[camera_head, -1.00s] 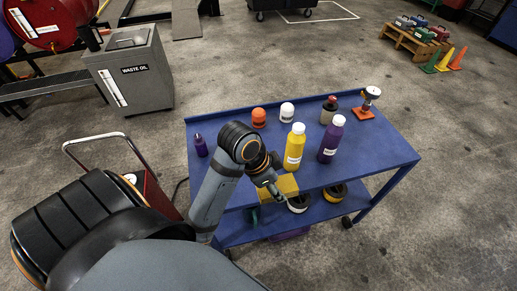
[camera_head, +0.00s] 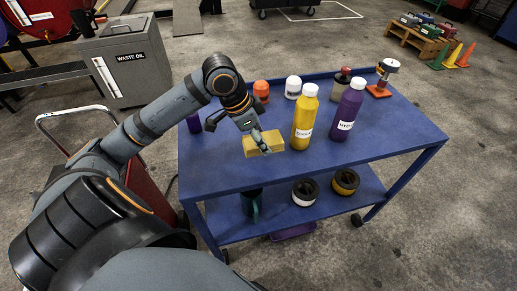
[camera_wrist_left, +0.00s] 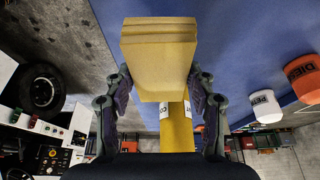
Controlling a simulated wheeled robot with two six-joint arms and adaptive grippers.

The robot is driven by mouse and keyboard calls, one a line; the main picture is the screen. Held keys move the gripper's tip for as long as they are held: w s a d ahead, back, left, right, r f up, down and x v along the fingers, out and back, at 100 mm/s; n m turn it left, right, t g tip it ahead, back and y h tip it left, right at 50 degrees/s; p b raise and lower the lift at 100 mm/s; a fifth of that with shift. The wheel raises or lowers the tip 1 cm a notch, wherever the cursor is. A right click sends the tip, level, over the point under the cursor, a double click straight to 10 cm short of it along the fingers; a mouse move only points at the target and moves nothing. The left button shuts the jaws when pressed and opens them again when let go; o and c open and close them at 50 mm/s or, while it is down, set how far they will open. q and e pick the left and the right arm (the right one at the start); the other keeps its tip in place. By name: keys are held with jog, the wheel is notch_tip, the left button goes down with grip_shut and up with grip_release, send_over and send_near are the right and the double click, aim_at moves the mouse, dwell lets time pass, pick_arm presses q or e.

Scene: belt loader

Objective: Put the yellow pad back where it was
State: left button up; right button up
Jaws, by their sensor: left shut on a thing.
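The yellow pad (camera_head: 264,145) is a flat block above the blue cart's top, left of the yellow bottle (camera_head: 304,118). My left gripper (camera_head: 262,140) is shut on it. In the left wrist view the pad (camera_wrist_left: 160,55) sits between the two fingers (camera_wrist_left: 158,88), with the blue cart top (camera_wrist_left: 240,40) beside it. I cannot tell whether the pad touches the cart top. My right gripper is not in view.
The lower shelf holds two tape rolls (camera_head: 305,190) and a green mug (camera_head: 251,203). The top's front right is clear.

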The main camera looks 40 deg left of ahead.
pick_arm(q)
jog(key=shift+w+a+f, duration=0.25)
jog(key=shift+a+f, duration=0.05)
jog(key=shift+f, duration=0.15)
jog(key=shift+w+a+f, duration=0.2)
jog(key=shift+a+f, duration=0.05)
jog(key=shift+f, duration=0.15)
jog(key=shift+w+a+f, duration=0.1)
jog(key=shift+a+f, duration=0.05)
jog(key=shift+f, duration=1.55)
jog(key=shift+f, duration=0.1)
jog(key=o, duration=1.1)
